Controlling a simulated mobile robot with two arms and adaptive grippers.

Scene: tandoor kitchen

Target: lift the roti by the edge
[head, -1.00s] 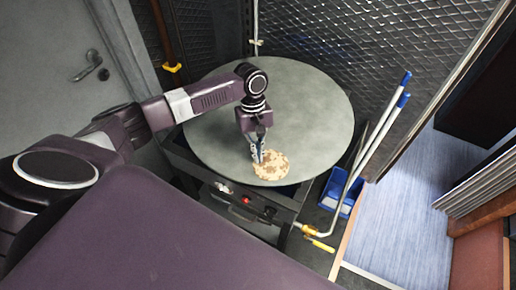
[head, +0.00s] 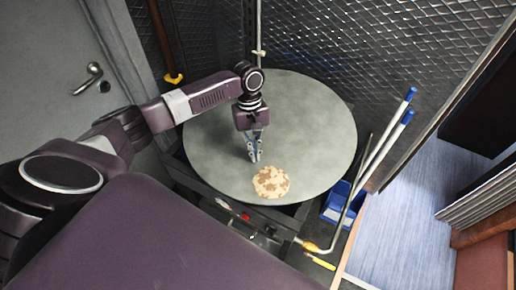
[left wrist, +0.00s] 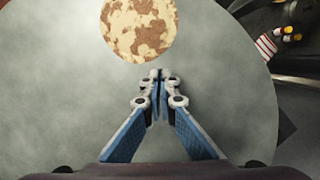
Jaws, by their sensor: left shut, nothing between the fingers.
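The roti (head: 271,182) is a round, pale flatbread with brown patches. It lies flat near the front edge of the round grey griddle plate (head: 310,125). It also shows at the top of the left wrist view (left wrist: 140,26), its far part cut off by the frame. My left gripper (head: 255,158) points down over the plate, just behind and left of the roti in the head view. In the left wrist view its fingertips (left wrist: 157,74) are together with nothing between them, a small gap short of the roti. My right gripper is in neither view.
A blue bin (head: 342,200) with blue-capped poles (head: 385,150) stands right of the plate. A dark stand with a red knob (head: 245,217) and a yellow-handled pipe (head: 318,248) are at the front. Quilted metal wall (head: 370,45) rises behind. Most of the plate is bare.

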